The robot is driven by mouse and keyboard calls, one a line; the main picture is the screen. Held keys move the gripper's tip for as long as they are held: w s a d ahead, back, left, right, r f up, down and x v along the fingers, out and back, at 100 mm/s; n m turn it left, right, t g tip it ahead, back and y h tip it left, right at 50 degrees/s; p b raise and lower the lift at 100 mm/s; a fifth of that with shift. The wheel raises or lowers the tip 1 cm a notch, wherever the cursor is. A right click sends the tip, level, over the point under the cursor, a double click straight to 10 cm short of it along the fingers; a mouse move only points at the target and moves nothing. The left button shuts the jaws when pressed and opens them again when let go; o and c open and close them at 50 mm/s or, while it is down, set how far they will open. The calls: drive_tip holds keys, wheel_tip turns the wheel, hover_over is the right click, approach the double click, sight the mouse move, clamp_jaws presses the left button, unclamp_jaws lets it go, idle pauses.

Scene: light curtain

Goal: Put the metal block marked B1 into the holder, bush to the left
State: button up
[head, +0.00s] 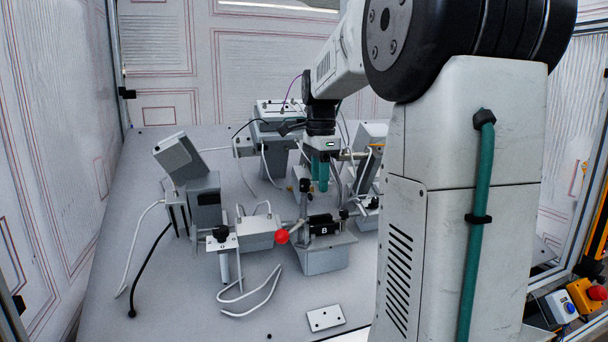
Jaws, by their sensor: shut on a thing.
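My gripper (320,172) has teal fingers and points down over the middle of the bench. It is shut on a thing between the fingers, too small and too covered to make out. No mark B1 and no bush can be read in this view. A black fixture (323,226) with a white letter B sits on a grey pedestal (325,260), in front of and below my gripper. It may be the holder, but I cannot tell for certain. My fingers appear above and behind it, apart from it.
A red ball knob (282,236) stands just left of the black fixture. A grey tilted box (179,156) and a clamp stand (222,240) are at the left. A flat plate (325,318) lies at the front. Loose cables cross the bench. The front left bench is mostly clear.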

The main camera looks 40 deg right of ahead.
drive_tip(key=shift+d+f, duration=0.15)
drive_tip(key=shift+w+a+f, duration=0.1)
drive_tip(key=shift+a+f, duration=0.05)
drive_tip(key=shift+f, duration=0.4)
drive_tip(key=shift+w+a+f, duration=0.1)
drive_tip(key=shift+a+f, duration=0.05)
drive_tip(key=shift+f, duration=0.4)
drive_tip(key=shift+s+f, duration=0.1)
drive_tip(key=shift+f, duration=1.7)
drive_tip(key=shift+f, duration=0.95)
drive_tip(key=o, duration=1.1)
drive_tip(key=shift+r, duration=2.75)
drive_tip(key=shift+s+d, duration=0.1)
